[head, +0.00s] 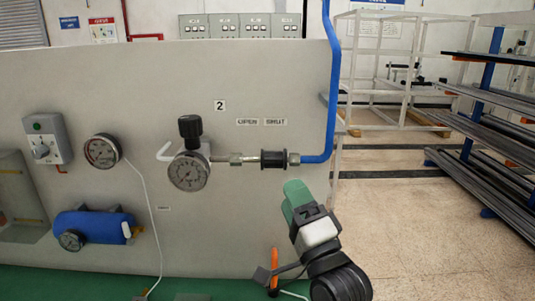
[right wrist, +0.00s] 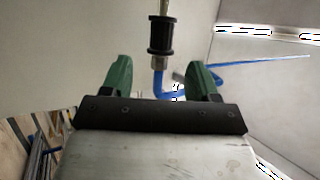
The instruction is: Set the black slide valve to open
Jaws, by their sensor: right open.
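The black slide valve (head: 273,158) is a spool-shaped sleeve on a horizontal metal pipe on the grey panel. It sits below the SHUT label (head: 276,121), to the right of the OPEN label (head: 247,121). My right gripper (head: 296,194) is in front of the panel, below and slightly right of the valve in the head view. In the right wrist view the right gripper (right wrist: 160,70) has its green fingers spread wide. The valve (right wrist: 160,37) shows beyond them, between their lines, with nothing held. My left gripper is not in view.
Left of the valve are a black knob (head: 190,127) and a pressure gauge (head: 188,171). A blue pipe (head: 331,90) rises at the right. The grey panel (head: 90,70) carries another gauge (head: 102,151) and a blue cylinder (head: 92,227). A rack (head: 490,110) stands far right; floor before it is clear.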

